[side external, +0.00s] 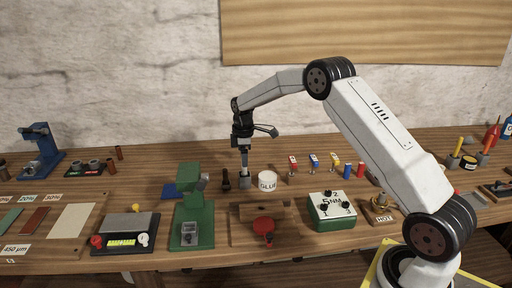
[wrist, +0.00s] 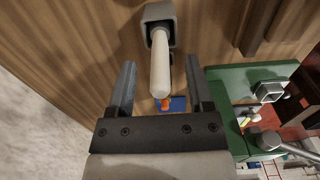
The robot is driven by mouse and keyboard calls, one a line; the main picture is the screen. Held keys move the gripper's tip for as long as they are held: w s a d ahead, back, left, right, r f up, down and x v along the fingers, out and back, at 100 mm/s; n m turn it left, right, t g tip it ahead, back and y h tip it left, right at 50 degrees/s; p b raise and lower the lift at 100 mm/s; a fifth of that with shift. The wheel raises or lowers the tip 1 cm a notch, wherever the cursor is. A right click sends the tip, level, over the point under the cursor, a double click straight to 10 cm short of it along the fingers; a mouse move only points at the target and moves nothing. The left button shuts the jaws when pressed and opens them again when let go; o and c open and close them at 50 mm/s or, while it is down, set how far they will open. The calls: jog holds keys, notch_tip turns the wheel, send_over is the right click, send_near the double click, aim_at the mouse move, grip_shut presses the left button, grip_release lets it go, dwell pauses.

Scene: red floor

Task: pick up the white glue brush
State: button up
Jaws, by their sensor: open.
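The white glue brush (wrist: 160,68) shows in the wrist view as a pale rounded handle standing in a square grey holder (wrist: 157,14). In the side view this holder (side external: 245,183) stands on the bench, just left of the white pot marked GLUE (side external: 267,180). My gripper (wrist: 160,66) is open, with one finger on each side of the handle and a visible gap on both sides. In the side view my gripper (side external: 244,158) points down right above the holder. The brush's lower end is hidden inside the holder.
A green press (side external: 190,215) stands front left of the holder, and a dark upright tool (side external: 226,181) is close on its left. A wooden board with a red round piece (side external: 263,225) lies in front. A green 5 NM box (side external: 332,211) is to the right.

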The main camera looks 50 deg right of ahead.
jog(key=shift+f, duration=1)
grip_shut()
